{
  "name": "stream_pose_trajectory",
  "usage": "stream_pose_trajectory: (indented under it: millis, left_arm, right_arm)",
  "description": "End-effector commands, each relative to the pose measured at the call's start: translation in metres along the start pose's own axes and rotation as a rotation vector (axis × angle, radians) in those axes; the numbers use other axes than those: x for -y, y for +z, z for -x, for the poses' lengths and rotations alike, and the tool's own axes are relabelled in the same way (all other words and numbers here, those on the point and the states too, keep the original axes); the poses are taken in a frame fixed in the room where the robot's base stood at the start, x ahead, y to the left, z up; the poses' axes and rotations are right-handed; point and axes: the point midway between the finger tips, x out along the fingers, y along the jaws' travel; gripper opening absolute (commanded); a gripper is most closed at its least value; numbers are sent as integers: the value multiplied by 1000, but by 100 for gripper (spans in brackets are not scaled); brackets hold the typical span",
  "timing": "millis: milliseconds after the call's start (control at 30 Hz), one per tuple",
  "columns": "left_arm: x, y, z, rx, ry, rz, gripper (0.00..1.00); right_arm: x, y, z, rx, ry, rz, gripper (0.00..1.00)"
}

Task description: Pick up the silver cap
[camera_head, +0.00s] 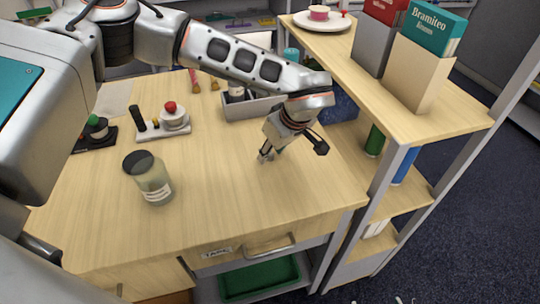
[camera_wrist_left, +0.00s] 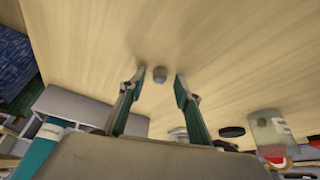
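The silver cap (camera_wrist_left: 159,74) is a small grey cylinder on the wooden tabletop in the left wrist view. My left gripper (camera_wrist_left: 158,84) is open, with one fingertip on each side of the cap and a gap on both sides. In the head view my left gripper (camera_head: 267,156) points down, low over the right half of the table. The cap is hard to make out there among the fingertips. My right gripper is not in view.
A jar (camera_head: 149,179) stands at the table's left. A grey bin (camera_head: 252,106) is behind the gripper, and a red-button device (camera_head: 170,117) is farther left. A shelf unit (camera_head: 463,117) borders the right. The table front is clear.

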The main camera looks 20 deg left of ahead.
Motion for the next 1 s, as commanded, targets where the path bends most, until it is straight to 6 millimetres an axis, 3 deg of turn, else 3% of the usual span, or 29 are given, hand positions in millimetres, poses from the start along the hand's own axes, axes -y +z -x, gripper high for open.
stream_pose_trajectory:
  millis: [267, 300, 400, 433, 833, 1000]
  left_arm:
    - [0, 0, -5, 0, 1, 0, 33]
    - [0, 0, -5, 0, 1, 0, 30]
    - [0, 0, -5, 0, 1, 0, 4]
    - [0, 0, -5, 0, 1, 0, 3]
    - [0, -1, -3, 0, 1, 0, 3]
    - [-1, -6, 8, -2, 4, 0, 3]
  right_arm:
    - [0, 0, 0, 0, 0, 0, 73]
    - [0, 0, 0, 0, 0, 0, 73]
    - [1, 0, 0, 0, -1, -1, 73]
    - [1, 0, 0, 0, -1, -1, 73]
    - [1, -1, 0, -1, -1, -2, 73]
    - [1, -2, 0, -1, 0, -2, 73]
